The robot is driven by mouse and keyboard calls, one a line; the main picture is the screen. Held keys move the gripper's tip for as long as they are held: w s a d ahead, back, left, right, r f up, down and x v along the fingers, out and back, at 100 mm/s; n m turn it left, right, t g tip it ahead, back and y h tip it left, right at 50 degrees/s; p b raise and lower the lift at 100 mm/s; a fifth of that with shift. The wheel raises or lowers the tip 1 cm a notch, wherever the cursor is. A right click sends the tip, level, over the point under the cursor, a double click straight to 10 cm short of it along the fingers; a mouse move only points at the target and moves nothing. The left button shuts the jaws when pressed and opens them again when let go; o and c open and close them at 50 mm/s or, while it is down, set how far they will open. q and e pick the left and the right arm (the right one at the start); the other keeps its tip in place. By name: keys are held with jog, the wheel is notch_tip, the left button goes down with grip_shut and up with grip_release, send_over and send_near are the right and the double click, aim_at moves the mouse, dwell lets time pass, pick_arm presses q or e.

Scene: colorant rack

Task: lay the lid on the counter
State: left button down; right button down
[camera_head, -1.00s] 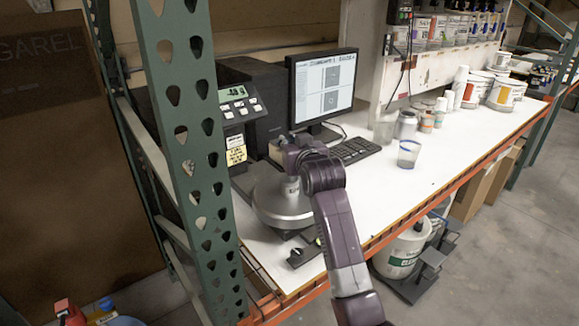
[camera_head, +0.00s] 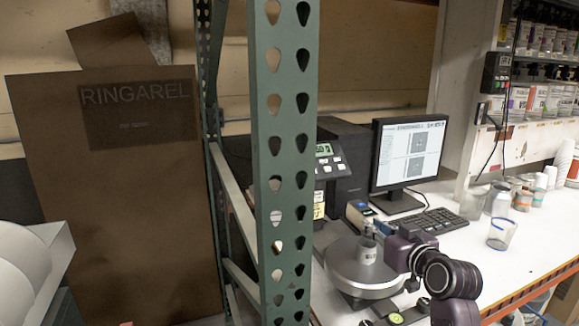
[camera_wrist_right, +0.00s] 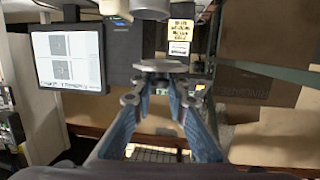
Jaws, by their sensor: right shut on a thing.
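The lid (camera_wrist_right: 160,66) shows in the right wrist view as a thin grey disc seen nearly edge-on at the fingertips. My right gripper (camera_wrist_right: 159,90) is shut on it. The white counter (camera_head: 545,243) runs to the right. My left gripper is out of view.
A monitor (camera_head: 411,152) and keyboard (camera_head: 432,223) stand behind the gripper. A clear cup (camera_head: 501,235) and several small cans stand to the right. A green upright (camera_head: 284,130) rises at the counter's left end. The front of the counter right of my arm is bare.

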jog(key=s+a+f+n+g+y, duration=0.1)
jog(key=s+f+n+y, duration=0.15)
jog(key=s+f, duration=0.35)
jog(key=s+f+n+g+y, duration=0.1)
jog(key=s+f+n+y, duration=0.2)
jog(key=s, duration=0.6)
jog(key=s+a+n+g+y, duration=0.2)
jog(key=s+n+g+y, duration=0.1)
jog(key=s, duration=1.3)
jog(key=shift+s+g+y, duration=0.25)
jog(key=shift+g+y, duration=0.1)
jog(key=shift+g, duration=0.25)
jog(key=shift+w, duration=0.1)
